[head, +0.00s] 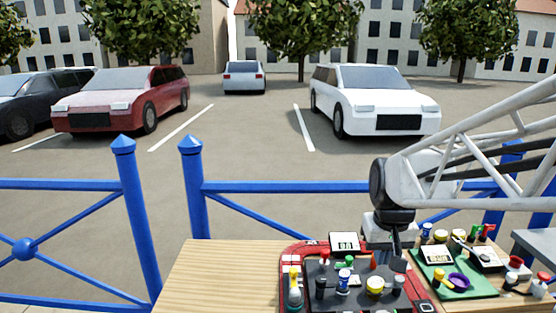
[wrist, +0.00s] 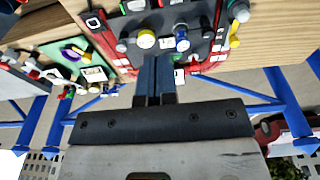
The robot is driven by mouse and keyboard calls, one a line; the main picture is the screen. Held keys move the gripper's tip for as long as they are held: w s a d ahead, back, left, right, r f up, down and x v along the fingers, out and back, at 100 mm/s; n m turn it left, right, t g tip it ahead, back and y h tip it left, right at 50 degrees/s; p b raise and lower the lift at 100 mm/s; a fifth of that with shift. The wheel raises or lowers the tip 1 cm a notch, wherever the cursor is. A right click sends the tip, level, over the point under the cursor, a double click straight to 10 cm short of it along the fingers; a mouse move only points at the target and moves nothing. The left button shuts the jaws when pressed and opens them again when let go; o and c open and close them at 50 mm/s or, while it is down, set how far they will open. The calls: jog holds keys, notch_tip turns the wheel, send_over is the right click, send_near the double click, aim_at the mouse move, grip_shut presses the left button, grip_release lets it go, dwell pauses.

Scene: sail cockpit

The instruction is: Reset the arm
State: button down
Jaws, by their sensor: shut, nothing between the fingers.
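My gripper (wrist: 157,62) is shut with nothing between its fingers. In the wrist view its dark fingers lie side by side, in front of the edge of a red-rimmed panel. In the head view my gripper (head: 396,250) hangs over the back right part of that panel, and its fingertips are hard to make out. My arm (head: 480,150) reaches in from the right. The panel (head: 288,250) has a red rim and a dark face with several coloured knobs, buttons and levers. I cannot tell whether the fingertips touch anything.
A wooden table (head: 215,275) bears the panel, and its left part is bare. A green board (head: 475,292) with a purple ring (head: 458,281) and several small parts stands to the right. A blue fence (head: 300,187) runs behind the table. Parked cars (head: 375,100) stand beyond.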

jog(key=s+a+t, duration=0.1)
jog(key=s+a, duration=0.2)
jog(key=s, duration=1.4)
jog(key=shift+a+f, duration=0.2)
jog(key=shift+f, duration=0.2)
jog(key=c, duration=1.8)
grip_release()
